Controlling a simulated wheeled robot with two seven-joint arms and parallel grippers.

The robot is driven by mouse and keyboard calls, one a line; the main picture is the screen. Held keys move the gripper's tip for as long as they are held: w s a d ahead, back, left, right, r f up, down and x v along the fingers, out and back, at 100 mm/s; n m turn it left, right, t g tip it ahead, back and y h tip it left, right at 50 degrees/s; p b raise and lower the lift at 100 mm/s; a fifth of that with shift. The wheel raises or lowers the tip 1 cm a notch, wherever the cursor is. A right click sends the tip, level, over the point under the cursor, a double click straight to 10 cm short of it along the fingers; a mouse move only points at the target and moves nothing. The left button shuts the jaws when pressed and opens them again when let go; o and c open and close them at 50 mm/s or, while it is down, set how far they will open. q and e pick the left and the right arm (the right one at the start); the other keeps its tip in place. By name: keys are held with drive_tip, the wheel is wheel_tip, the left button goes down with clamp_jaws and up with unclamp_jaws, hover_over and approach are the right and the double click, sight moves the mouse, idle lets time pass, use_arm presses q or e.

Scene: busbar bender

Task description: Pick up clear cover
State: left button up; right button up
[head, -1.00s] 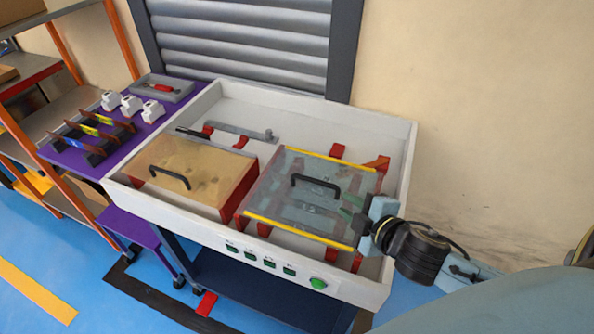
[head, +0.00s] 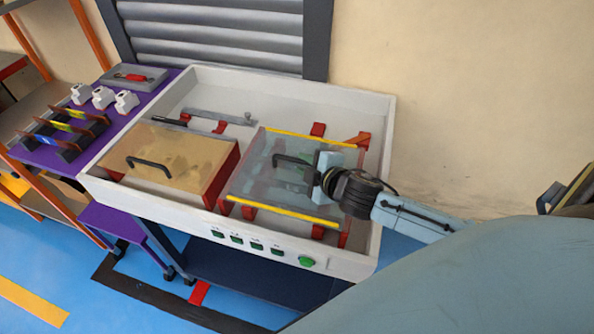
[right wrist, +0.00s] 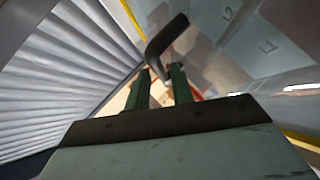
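The clear cover (head: 258,182) is a see-through sheet with yellow strips along two edges and a black handle (head: 291,158) on top. It lies over the right part of the white tray-like bench. My right gripper (head: 306,171) is over the cover, at the right end of the handle. In the right wrist view, its two green fingers (right wrist: 159,72) are apart, and the dark handle (right wrist: 163,42) shows at and between their tips. I cannot tell whether they touch it. The cover (right wrist: 225,65) also fills the right of that view. My left gripper is not in view.
A tan cover (head: 185,150) with its own black handle lies left of the clear one. The white bench rim (head: 388,130) rises around both. Green buttons (head: 306,262) sit on the front face. A purple table (head: 45,157) stands left. A wall and shutter are behind.

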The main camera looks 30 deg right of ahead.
sight(300, 161)
drive_tip(key=shift+x, duration=1.25)
drive_tip(key=shift+w, duration=0.3)
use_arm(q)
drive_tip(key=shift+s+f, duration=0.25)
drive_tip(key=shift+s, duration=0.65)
use_arm(e)
clamp_jaws()
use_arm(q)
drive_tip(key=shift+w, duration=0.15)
